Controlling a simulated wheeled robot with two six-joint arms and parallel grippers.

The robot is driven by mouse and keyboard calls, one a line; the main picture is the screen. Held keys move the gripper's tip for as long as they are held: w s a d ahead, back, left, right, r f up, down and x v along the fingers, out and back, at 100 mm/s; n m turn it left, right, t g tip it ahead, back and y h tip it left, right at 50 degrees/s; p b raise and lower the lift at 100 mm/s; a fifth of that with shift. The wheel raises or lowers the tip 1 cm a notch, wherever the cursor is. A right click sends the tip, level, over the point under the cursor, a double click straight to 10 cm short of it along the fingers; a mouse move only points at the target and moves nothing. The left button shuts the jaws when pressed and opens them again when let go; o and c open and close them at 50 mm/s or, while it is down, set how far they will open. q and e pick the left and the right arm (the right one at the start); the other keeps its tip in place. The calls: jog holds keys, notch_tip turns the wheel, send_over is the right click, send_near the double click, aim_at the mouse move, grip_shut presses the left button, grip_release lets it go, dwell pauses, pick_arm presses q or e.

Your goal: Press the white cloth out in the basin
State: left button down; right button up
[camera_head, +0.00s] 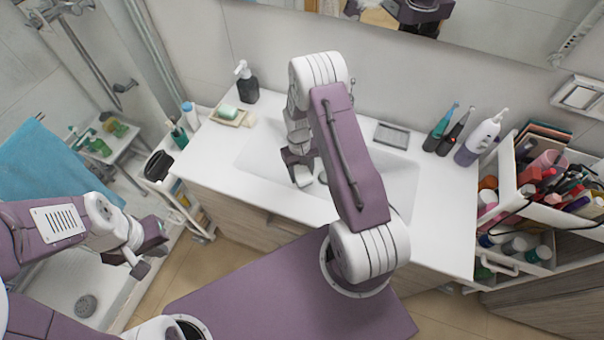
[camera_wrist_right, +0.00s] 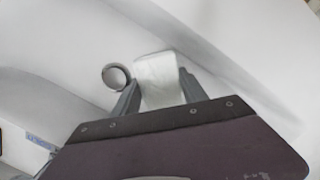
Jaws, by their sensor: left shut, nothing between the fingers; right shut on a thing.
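The white cloth (camera_wrist_right: 157,80) is between the fingers of my right gripper (camera_wrist_right: 160,92) in the right wrist view, and the gripper is shut on it. In the head view the right gripper (camera_head: 300,168) points down into the white basin (camera_head: 395,185), with a white bit of cloth (camera_head: 303,178) at its tip. The round drain (camera_wrist_right: 116,76) is just left of the cloth in the wrist view. I cannot tell whether the cloth touches the basin floor. My left gripper (camera_head: 145,262) is shut and empty, away to the left of the counter.
A soap dispenser (camera_head: 246,82) and a soap dish (camera_head: 230,116) stand at the counter's back left. A grey tray (camera_head: 392,135), electric toothbrushes (camera_head: 440,130) and a white-and-purple bottle (camera_head: 478,142) stand at the back right. A full cosmetics cart (camera_head: 510,185) is right of the counter.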

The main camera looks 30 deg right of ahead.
aim_at(302, 171)
notch_tip(302, 171, up, 9)
jog(key=p, duration=0.6)
jog(key=shift+d+f, duration=0.1)
jog(key=shift+f, duration=0.2)
